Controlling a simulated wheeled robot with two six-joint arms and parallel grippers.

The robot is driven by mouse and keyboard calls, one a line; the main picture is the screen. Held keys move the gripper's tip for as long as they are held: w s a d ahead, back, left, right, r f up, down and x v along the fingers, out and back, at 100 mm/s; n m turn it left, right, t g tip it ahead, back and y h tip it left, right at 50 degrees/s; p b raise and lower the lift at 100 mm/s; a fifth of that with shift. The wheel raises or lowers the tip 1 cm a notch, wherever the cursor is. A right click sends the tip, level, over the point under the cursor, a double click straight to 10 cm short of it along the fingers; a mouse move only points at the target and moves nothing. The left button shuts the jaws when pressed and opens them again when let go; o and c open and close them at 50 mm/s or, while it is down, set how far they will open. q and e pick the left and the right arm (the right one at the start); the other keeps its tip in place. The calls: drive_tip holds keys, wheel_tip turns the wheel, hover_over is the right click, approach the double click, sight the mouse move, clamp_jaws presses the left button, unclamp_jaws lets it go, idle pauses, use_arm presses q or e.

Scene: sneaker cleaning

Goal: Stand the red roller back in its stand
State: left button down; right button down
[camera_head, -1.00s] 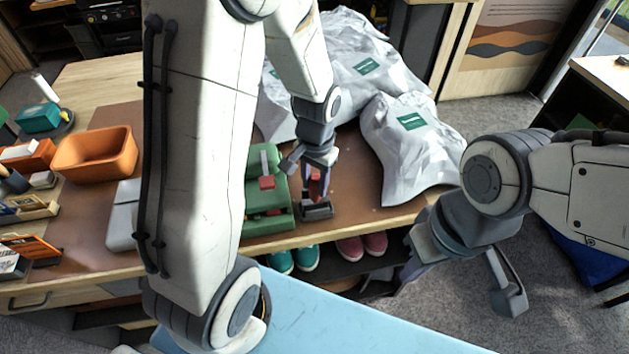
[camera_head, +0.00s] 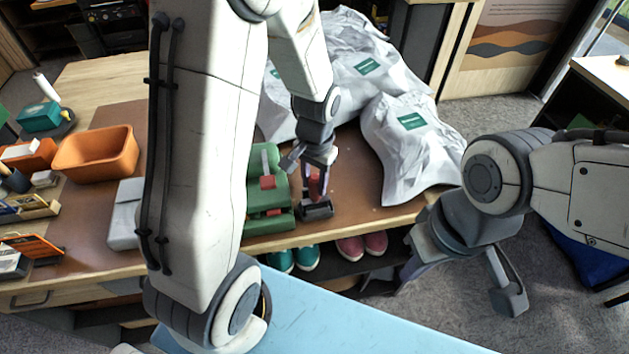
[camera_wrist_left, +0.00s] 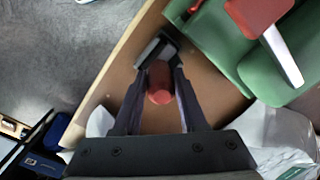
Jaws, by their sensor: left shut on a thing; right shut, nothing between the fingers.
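My left gripper (camera_head: 316,190) points down at the table's front edge. It is shut on the red roller (camera_wrist_left: 160,84), which shows between the two dark fingers in the left wrist view and as a red patch in the head view (camera_head: 316,181). A small dark grey block (camera_head: 316,211), which looks like the stand, is at the fingertips, and it also shows in the left wrist view (camera_wrist_left: 153,50). I cannot tell whether the roller is in it or just beside it. My right gripper (camera_head: 508,297) is shut and empty, off to the right beyond the table.
A green device (camera_head: 268,222) with red parts stands close to the left of the block. White bags (camera_head: 405,165) lie at the right and behind. An orange bin (camera_head: 96,155) stands at the left. Shoes (camera_head: 362,245) rest on a shelf below the front edge.

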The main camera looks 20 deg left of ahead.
use_arm(q)
drive_tip(key=shift+c, duration=1.9)
unclamp_jaws()
drive_tip(key=shift+w, duration=0.2)
wheel_tip(320, 180, up, 11)
drive_tip(key=shift+s+f+b, duration=0.1)
drive_tip(key=shift+f+b, duration=0.1)
drive_tip(key=shift+b, duration=0.2)
drive_tip(key=s+d+m, duration=0.2)
drive_tip(key=s+d, duration=0.4)
drive_tip(key=s, duration=0.3)
drive_tip(key=s+d+m+h, duration=0.1)
drive_tip(key=s+d+m, duration=0.2)
drive_tip(key=s+d, duration=0.3)
drive_tip(key=s, duration=0.3)
drive_tip(key=shift+d+r, duration=0.35)
drive_tip(key=shift+d, duration=0.05)
